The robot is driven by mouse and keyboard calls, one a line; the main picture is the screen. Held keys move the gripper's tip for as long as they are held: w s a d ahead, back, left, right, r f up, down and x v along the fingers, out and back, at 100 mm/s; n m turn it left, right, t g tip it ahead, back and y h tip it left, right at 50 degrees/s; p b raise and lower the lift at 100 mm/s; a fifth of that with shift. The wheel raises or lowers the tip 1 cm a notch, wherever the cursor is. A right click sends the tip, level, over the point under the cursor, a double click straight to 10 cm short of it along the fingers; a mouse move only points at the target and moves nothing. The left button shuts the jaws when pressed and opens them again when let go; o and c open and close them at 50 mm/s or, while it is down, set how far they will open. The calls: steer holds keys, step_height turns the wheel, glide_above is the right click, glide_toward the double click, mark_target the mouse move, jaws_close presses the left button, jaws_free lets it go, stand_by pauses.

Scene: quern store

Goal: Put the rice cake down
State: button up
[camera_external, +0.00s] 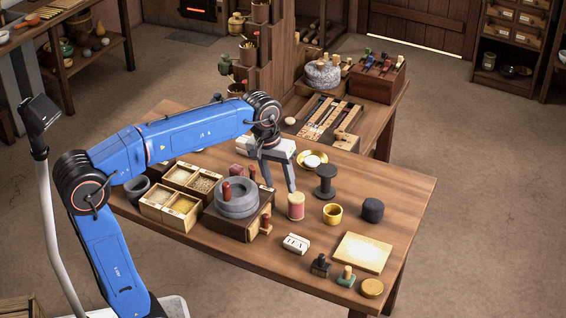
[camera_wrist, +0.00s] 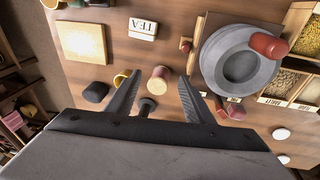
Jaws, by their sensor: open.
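A white round piece (camera_external: 312,161), which looks like the rice cake, sits on a small gold saucer (camera_external: 323,167) behind my gripper in the external view. My gripper (camera_external: 280,186) is open over the table, pointing down, with nothing between its fingers. In the wrist view my gripper (camera_wrist: 160,75) shows both fingers apart. A red and cream spool (camera_wrist: 158,78) appears between them, below on the table; it also shows upright in the external view (camera_external: 296,206). The saucer is not visible in the wrist view, likely hidden by the gripper body.
Near my gripper stand a stone quern (camera_external: 237,203) with a red handle, a dark spool (camera_external: 326,182), a yellow cup (camera_external: 332,214) and a black lump (camera_external: 372,210). White round pieces (camera_wrist: 281,134) lie beside the grain boxes (camera_wrist: 292,87). A pale board (camera_external: 362,253) lies at front right.

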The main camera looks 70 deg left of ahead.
steer(key=s+d+f+m+t, duration=0.1)
steer(key=s+d+f+m, duration=0.3)
steer(key=s+f, duration=0.5)
steer(key=s+d+f+m+t, duration=0.1)
steer(key=s+d+f+m, duration=0.3)
steer(key=s, duration=1.2)
steer(key=d+f, duration=0.3)
steer(key=f, duration=0.2)
steer(key=shift+s+d+m+t, duration=0.15)
steer(key=shift+d+m+t, duration=0.15)
